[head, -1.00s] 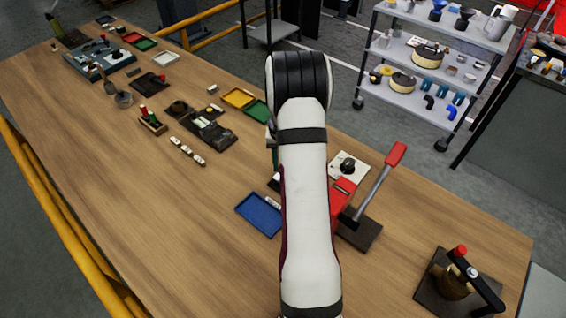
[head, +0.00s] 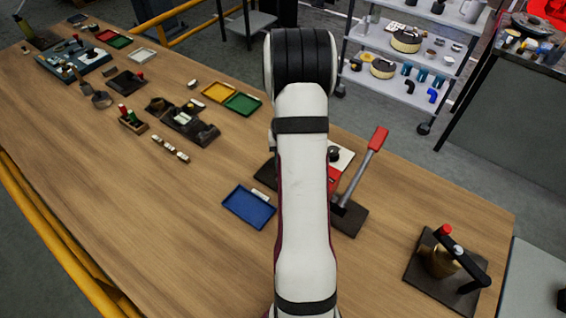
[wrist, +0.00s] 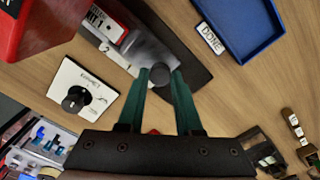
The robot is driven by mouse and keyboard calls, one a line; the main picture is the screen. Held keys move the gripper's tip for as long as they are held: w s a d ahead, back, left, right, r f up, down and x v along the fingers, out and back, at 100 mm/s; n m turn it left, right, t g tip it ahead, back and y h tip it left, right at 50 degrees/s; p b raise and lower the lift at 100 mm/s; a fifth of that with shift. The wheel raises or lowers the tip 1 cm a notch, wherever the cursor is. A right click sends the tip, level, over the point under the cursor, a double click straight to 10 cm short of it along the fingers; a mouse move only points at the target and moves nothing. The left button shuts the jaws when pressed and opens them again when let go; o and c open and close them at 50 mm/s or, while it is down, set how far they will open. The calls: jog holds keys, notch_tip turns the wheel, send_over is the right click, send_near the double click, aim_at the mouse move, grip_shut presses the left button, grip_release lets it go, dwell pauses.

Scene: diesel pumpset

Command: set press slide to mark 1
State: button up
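The press shows in the head view as a red body (head: 336,178) on a dark base (head: 350,220), with a grey lever (head: 358,182) ending in a red grip, tilted up to the right. My arm covers part of it. In the wrist view a grey metal slide (wrist: 140,48) carries a round dark knob (wrist: 160,73). My gripper (wrist: 161,79) has its two green fingers on either side of the knob, very close to it. I cannot tell whether they touch it. My gripper is hidden in the head view.
A blue tray (head: 232,203) with a DONE label (wrist: 209,38) lies left of the press. A white plate with a black dial (wrist: 75,98) is beside it. A brass device with a black lever (head: 440,262) stands at the right. Bare wood lies at the front left.

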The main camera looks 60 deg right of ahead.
jog(key=o, duration=0.4)
jog(key=shift+o, duration=0.2)
notch_tip(320, 180, up, 16)
jog(key=w+a+r+n, duration=0.1)
jog(key=w+a+r, duration=0.15)
jog(key=a, duration=1.05)
jog(key=s+a+n+y, duration=0.1)
jog(key=s+a, duration=0.6)
jog(key=a, duration=0.4)
jog(key=s+a+f+n, duration=0.1)
jog(key=s+a+n, duration=0.1)
jog(key=s+a, duration=0.5)
jog(key=a, duration=0.4)
jog(key=shift+s+a+n+y, duration=0.3)
jog(key=shift+s+y, duration=0.05)
jog(key=shift+y, duration=0.05)
